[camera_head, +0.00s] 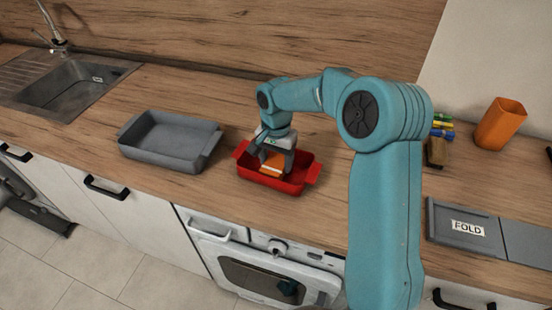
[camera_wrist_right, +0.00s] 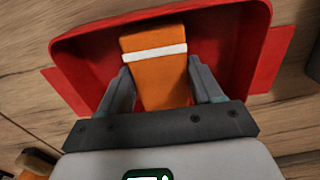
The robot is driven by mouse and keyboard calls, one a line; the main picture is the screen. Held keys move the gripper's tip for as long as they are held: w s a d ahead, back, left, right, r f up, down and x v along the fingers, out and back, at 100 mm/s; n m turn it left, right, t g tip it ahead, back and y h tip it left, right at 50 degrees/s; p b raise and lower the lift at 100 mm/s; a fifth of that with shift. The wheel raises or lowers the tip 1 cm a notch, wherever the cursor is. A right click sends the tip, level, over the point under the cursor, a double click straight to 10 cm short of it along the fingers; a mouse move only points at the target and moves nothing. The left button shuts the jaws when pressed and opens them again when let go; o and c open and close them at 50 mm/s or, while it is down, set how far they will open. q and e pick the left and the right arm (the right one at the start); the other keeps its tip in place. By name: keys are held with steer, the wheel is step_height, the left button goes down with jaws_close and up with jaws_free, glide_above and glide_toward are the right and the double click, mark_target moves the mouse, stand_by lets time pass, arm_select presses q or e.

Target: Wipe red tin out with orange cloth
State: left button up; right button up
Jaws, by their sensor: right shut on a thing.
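The red tin (camera_head: 253,174) stands on the wooden counter, a baking dish with a handle at each end. It also fills much of the right wrist view (camera_wrist_right: 243,45). My right gripper (camera_head: 272,166) reaches down into the tin and is shut on the orange cloth (camera_head: 272,159). In the right wrist view the cloth (camera_wrist_right: 157,80) is folded, with a white stripe, between the fingers (camera_wrist_right: 158,85). Whether the cloth touches the tin's floor I cannot tell. My left gripper is not in view.
A grey tin (camera_head: 170,145) stands to the left of the red one, with a sink (camera_head: 70,88) beyond. A grey board marked FOLD (camera_head: 466,228), an orange cup (camera_head: 500,123) and sponge-like blocks (camera_head: 440,140) lie to the right. Bare counter surrounds the red tin.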

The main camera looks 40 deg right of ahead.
steer(key=shift+f, duration=0.4)
steer(key=shift+w+a+r, duration=0.1)
steer(key=shift+w, duration=0.05)
